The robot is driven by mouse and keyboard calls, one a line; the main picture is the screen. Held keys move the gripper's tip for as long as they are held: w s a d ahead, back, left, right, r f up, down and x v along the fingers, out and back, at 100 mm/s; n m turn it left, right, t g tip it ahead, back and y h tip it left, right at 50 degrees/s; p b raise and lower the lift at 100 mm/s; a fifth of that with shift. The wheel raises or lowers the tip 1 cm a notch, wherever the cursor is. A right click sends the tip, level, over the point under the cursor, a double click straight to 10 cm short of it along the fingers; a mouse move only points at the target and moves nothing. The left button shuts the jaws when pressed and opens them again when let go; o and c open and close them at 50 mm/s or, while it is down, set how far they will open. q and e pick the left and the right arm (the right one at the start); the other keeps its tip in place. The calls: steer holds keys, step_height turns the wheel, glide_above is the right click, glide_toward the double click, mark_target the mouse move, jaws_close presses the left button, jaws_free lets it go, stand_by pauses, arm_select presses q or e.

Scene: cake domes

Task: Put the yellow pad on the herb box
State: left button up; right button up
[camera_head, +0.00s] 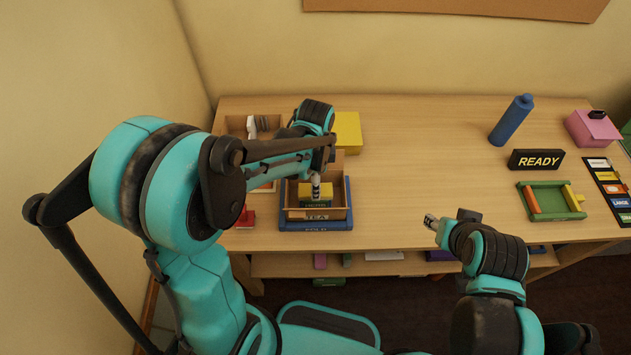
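My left gripper (316,190) points down into an open wooden box (345,198) labelled TEA, which stands on a blue base (316,225). Directly under its fingertips is a small yellow piece (323,200), which looks like the yellow pad. It appears to lie at the top of a dark box (316,206) with small lettering that seems to read HERB. The gripper hides part of both, so I cannot tell whether the fingers grip the yellow piece or whether it rests on the box.
A larger yellow block (348,132) stands behind my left wrist. A blue bottle (512,119), a READY sign (537,160), a green tray (553,214) and a pink box (592,127) stand at the right. The tabletop's middle (430,150) is clear.

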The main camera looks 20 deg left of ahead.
arm_select(q)
step_height(320, 180, up, 8)
steer(key=p, duration=0.5)
steer(key=shift+f, duration=0.15)
stand_by(0.3)
